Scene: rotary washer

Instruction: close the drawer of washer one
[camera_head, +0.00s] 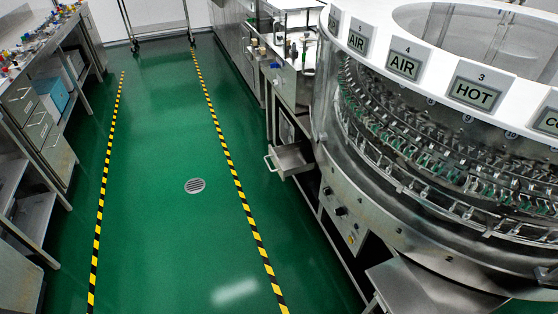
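The large round washer (350,195) fills the right side, with a clear wall, rows of metal clips inside and a white top ring. A metal drawer (291,158) sticks out from the left of its base, open, with a light handle (269,163) facing the aisle. A second metal drawer or tray (425,291) juts out nearer to me at the bottom edge, partly cut off, with a handle (376,301) at its left. No label shows which one belongs to washer one. Neither of my grippers is in view.
The green floor (160,215) between the yellow-black tape lines is clear, with a round drain (195,185) in it. A workbench with drawers (38,122) runs along the left. A wheeled cart (158,30) stands at the back. A counter (295,55) with bottles stands beyond the washer.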

